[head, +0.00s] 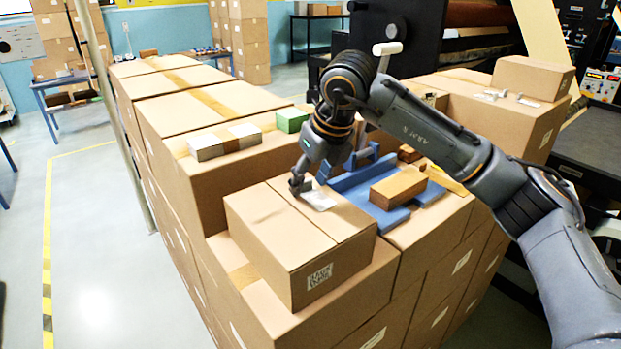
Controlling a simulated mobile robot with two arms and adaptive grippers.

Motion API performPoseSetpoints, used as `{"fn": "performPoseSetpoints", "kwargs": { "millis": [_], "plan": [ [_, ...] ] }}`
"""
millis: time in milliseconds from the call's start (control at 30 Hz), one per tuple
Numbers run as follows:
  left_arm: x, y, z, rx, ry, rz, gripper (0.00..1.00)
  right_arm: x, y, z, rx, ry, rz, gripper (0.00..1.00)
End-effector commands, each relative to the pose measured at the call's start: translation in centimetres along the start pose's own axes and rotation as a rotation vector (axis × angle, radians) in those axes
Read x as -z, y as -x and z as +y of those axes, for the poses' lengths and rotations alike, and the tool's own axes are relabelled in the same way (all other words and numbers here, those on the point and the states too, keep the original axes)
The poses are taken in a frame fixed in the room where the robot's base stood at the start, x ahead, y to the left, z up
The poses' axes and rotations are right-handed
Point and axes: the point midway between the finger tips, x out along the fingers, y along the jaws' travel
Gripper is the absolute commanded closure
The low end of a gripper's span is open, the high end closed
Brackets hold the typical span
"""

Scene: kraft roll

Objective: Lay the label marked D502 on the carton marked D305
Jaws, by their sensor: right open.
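A small white label (318,200) lies on the top of the front cardboard carton (268,226), near its back right edge. Whether a fingertip touches the label cannot be told. My left gripper is not in view.
A blue fixture (346,184) with a brown block (398,188) lies right of the carton. A thin pole (112,110) stands left.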

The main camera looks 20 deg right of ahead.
Motion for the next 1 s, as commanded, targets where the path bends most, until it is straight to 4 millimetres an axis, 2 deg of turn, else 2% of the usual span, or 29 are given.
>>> {"fn": "performPoseSetpoints", "kwargs": {
  "millis": [33, 167, 500, 600, 800, 1000],
  "plan": [
    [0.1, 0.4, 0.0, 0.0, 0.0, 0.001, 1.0, -0.2, 0.4, 0.0, 0.0, 0.0, -0.001, 0.52],
    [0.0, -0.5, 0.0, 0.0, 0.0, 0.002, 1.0, -0.1, 1.6, 0.0, 0.001, 0.0, -0.005, 0.52],
    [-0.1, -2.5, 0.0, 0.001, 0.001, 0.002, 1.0, -0.1, 8.8, 0.1, 0.0, 0.002, -0.005, 0.52],
    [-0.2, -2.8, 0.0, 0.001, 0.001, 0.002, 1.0, -0.1, 10.4, 0.0, 0.0, 0.001, -0.002, 0.52],
    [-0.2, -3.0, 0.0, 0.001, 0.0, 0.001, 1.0, -0.1, 12.0, 0.0, 0.0, 0.001, 0.0, 0.52],
    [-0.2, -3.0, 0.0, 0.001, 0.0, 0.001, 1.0, -0.1, 12.2, 0.0, 0.0, 0.001, 0.0, 0.52]
  ]
}}
